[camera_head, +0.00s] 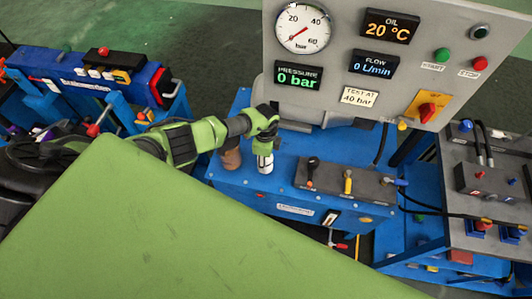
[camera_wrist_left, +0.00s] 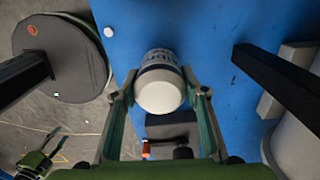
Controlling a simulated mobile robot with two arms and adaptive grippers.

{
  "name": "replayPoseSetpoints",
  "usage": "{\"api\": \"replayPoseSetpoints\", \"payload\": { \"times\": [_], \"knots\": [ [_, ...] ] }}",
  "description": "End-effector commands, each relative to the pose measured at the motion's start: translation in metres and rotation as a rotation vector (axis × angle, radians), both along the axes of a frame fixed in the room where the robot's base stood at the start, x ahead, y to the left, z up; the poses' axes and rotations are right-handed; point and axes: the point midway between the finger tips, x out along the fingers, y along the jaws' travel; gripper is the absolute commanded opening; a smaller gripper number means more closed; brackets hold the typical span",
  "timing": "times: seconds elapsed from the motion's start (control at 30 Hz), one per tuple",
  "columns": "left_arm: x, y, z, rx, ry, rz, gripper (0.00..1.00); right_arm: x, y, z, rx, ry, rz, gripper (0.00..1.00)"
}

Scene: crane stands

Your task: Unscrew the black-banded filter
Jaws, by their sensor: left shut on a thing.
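A white filter (camera_head: 265,161) stands upright on the blue bench, below my left gripper (camera_head: 264,128). In the left wrist view the white filter (camera_wrist_left: 160,90) sits between the two fingers of my left gripper (camera_wrist_left: 160,82), which are shut on its sides. Dark lettering shows on its side. A brown cylinder (camera_head: 230,158) stands just left of the white filter, partly hidden by my left arm.
A grey panel (camera_head: 340,95) with a gauge and displays rises behind the bench; the pressure display reads 0 bar. A valve block (camera_head: 345,184) with small levers is right of the filter. Another blue stand (camera_head: 75,75) is at the left, and one with hoses (camera_head: 490,180) at the right.

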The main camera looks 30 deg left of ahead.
Motion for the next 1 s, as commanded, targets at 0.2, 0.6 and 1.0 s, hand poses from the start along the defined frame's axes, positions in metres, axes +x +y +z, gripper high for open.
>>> {"api": "replayPoseSetpoints", "payload": {
  "times": [0.2, 0.6, 1.0],
  "knots": [
    [0.002, 0.0, 0.003, 0.0, -0.003, 0.208, 0.11, 0.0, 0.0, 0.013, 0.0, 0.0, 0.0, 0.4],
    [0.002, 0.0, 0.005, 0.0, -0.003, 0.313, 0.11, 0.0, 0.0, 0.021, 0.0, 0.0, 0.0, 0.4],
    [0.002, 0.001, 0.002, 0.0, -0.004, 0.669, 0.11, 0.0, 0.0, 0.034, 0.0, 0.0, 0.0, 0.4]
  ]
}}
